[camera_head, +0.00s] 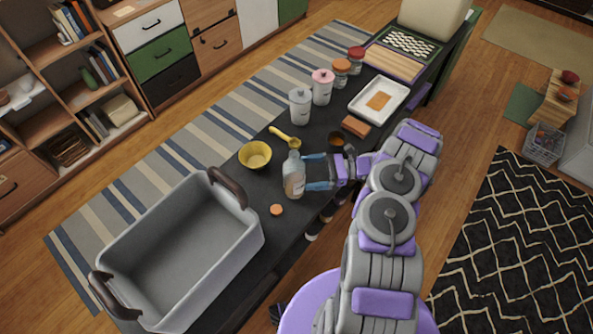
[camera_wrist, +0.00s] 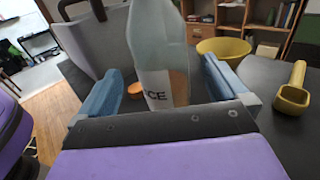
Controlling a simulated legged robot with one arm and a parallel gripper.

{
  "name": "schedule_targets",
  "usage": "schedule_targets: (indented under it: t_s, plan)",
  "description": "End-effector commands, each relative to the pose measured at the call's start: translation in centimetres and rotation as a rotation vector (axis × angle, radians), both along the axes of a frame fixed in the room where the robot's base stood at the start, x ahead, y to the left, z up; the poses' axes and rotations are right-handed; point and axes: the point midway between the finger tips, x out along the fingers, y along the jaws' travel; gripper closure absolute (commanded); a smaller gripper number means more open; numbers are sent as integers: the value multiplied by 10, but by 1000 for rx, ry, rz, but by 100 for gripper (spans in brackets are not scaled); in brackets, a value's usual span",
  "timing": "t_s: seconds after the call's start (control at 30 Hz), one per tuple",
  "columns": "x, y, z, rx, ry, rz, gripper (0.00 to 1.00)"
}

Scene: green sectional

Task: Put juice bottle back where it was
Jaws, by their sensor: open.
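The juice bottle (camera_head: 293,176) stands upright on the dark tabletop, between the grey bin and my arm. It is clear, with a white label and orange contents low down. In the wrist view the bottle (camera_wrist: 158,60) stands between the two blue fingers, with part of the label reading "CE". My gripper (camera_head: 308,172) is open around the bottle, with a visible gap beside each finger in the wrist view (camera_wrist: 172,88). The bottle's base is hidden behind the gripper body there.
A grey bin (camera_head: 128,225) fills the table's left end. A yellow bowl (camera_head: 255,156), a yellow scoop (camera_head: 287,138) and an orange lid (camera_head: 277,210) lie close to the bottle. Canisters (camera_head: 300,106), a white tray (camera_head: 365,101) and a brown block (camera_head: 355,126) stand farther back.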

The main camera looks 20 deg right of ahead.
Motion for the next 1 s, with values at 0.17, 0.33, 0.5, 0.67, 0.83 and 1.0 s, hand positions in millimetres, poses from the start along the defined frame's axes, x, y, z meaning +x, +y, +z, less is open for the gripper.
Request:
schedule_targets:
  t_s: [0.17,0.33,0.5,0.67,0.83,1.0]
  plan:
    - [-5,-32,1,-4,-1,-2,0]
    - [-6,-46,0,-6,-2,-1,0]
    - [-5,-45,10,-14,-16,19,0]
    - [1,-18,50,-45,-74,103,0]
    - [-3,18,101,-108,-157,228,0]
    - [-17,49,144,-170,-234,349,0]
